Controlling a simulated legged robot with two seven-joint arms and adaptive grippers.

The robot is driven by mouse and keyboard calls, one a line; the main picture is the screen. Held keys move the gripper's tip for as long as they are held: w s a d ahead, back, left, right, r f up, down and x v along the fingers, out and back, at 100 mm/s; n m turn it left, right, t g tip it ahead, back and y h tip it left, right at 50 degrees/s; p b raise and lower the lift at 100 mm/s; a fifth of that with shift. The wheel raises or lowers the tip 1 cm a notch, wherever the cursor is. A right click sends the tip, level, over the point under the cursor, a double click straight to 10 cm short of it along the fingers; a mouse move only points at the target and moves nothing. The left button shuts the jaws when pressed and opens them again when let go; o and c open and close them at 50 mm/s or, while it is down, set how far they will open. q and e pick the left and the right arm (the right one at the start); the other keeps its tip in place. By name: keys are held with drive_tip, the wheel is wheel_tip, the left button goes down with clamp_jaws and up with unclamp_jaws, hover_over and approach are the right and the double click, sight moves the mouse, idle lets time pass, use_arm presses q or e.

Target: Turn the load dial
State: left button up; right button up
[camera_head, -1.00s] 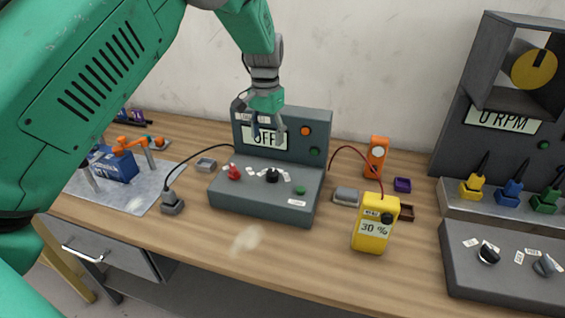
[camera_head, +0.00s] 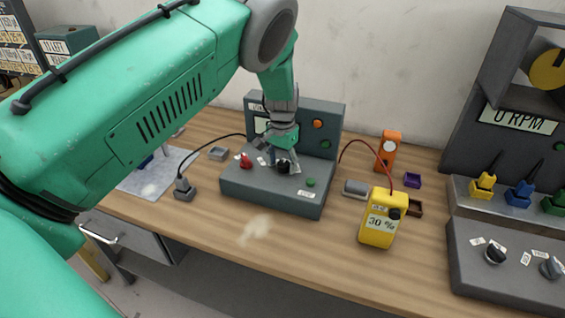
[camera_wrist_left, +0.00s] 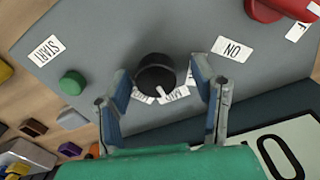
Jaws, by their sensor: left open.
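A black dial (camera_head: 283,167) with a white pointer mark sits on the sloped top of the grey console (camera_head: 240,187). In the left wrist view the black dial (camera_wrist_left: 155,72) lies between my fingertips, with small white labels (camera_wrist_left: 175,95) partly hidden beside it. My left gripper (camera_head: 282,158) is open, pointing down over the dial with one finger on each side. It also shows in the left wrist view (camera_wrist_left: 160,84); I cannot tell whether the fingers touch the dial. My right gripper is not in view.
The console also has a red knob (camera_head: 245,161), a green button (camera_head: 310,182) and an orange button (camera_head: 317,124) on its back panel. A yellow meter (camera_head: 379,218) reading 30 % stands to its right. A darker console (camera_head: 505,275) is at far right. The front tabletop is clear.

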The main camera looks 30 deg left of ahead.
use_arm(q)
drive_tip(key=shift+w+d+f, duration=0.1)
drive_tip(key=shift+d+f, duration=0.05)
drive_tip(key=shift+d, duration=0.2)
drive_tip(key=shift+a, duration=0.15)
drive_tip(key=c, duration=1.1)
drive_tip(key=shift+a, duration=0.15)
drive_tip(key=shift+c, duration=0.2)
drive_tip(key=shift+n, duration=0.6)
drive_tip(key=n, duration=1)
drive_tip(key=shift+f+n+b, duration=0.1)
drive_tip(key=shift+n+b, duration=0.2)
